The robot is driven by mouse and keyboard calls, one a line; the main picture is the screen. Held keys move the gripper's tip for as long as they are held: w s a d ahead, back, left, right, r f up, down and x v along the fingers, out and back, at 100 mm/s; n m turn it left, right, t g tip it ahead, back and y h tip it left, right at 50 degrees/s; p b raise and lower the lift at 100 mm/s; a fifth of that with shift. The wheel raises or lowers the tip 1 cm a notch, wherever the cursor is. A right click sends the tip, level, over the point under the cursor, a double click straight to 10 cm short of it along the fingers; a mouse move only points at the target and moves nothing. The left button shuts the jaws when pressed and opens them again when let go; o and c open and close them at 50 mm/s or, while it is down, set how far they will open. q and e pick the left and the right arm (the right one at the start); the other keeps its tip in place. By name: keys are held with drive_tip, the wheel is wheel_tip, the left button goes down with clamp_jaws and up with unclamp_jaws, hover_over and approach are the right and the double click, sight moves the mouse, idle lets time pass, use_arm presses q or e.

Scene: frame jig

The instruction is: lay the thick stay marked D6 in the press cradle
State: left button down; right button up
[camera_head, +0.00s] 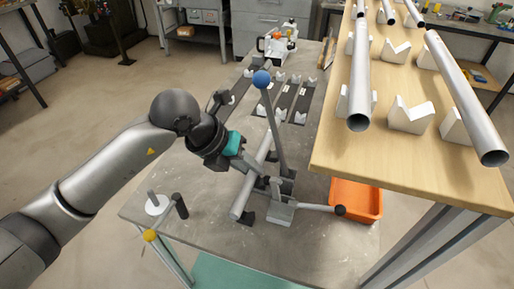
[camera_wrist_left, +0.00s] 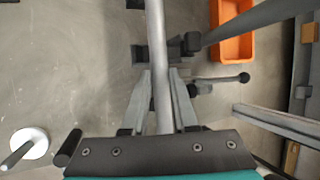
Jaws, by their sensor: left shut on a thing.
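My left gripper (camera_head: 252,165) is shut on a grey metal tube, the stay (camera_head: 240,204), above the grey workbench. In the left wrist view the stay (camera_wrist_left: 157,40) runs lengthwise between the two fingers (camera_wrist_left: 162,100) and on past their tips. It crosses over a dark block of the press (camera_wrist_left: 140,53); I cannot tell whether it touches or rests in the cradle. The press has a tall lever with a blue ball (camera_head: 262,79) and a low lever with a black knob (camera_head: 340,210). No D6 mark is legible. My right gripper is not in view.
A wooden shelf (camera_head: 395,170) with several large tubes on white V-blocks overhangs at the right. An orange bin (camera_head: 356,197) sits beside the press. A white disc with a post (camera_head: 157,204) stands at the bench's left. Dark racks with white holders (camera_head: 290,100) lie behind.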

use_arm(q)
drive_tip(key=shift+w+d, duration=0.15)
drive_tip(key=shift+w, duration=0.05)
drive_tip(key=shift+s+f+b, duration=0.15)
drive_tip(key=shift+f+b, duration=0.15)
drive_tip(key=shift+f, duration=0.25)
drive_tip(key=shift+f+b, duration=2.3)
drive_tip(key=shift+f, duration=0.4)
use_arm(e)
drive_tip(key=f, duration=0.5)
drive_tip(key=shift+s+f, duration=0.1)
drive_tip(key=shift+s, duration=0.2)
use_arm(q)
drive_tip(key=c, duration=0.6)
unclamp_jaws()
